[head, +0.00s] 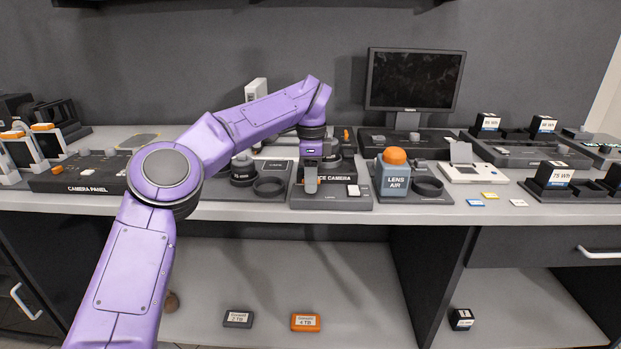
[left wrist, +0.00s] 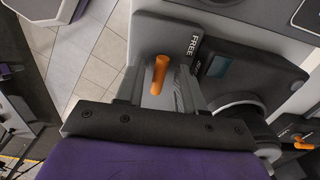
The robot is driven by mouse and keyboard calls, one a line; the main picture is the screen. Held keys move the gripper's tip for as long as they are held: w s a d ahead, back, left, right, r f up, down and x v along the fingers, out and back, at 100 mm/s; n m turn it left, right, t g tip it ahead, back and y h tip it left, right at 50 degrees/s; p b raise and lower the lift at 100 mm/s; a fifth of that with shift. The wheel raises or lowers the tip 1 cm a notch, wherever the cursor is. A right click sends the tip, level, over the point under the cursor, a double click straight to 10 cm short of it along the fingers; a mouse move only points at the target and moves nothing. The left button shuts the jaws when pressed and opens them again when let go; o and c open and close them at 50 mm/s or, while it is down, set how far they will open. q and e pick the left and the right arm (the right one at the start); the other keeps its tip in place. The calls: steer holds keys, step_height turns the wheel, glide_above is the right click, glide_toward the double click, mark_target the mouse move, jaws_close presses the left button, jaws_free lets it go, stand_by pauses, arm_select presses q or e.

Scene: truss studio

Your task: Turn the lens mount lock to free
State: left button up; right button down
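In the left wrist view, the lens mount lock shows as an orange lever (left wrist: 160,74) on a dark base, beside a dark plate marked FREE (left wrist: 193,42). My left gripper (left wrist: 158,84) points down around it, with a grey finger on each side and the lever between them. The fingers look apart, and I see no clear contact. In the head view my left gripper (head: 311,183) is over the camera station (head: 335,200), whose label is partly hidden by it. The lever is hidden there. My right gripper is in neither view.
A lens air blower (head: 396,181) with an orange top stands right of the station. Lens rings (head: 269,186) sit to its left. A monitor (head: 415,80) stands behind. The counter's front strip (head: 430,213) is clear.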

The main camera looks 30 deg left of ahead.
arm_select(q)
step_height(320, 180, up, 10)
steer(key=p, duration=0.3)
steer(key=shift+r+p, duration=0.15)
steer(key=shift+p, duration=0.15)
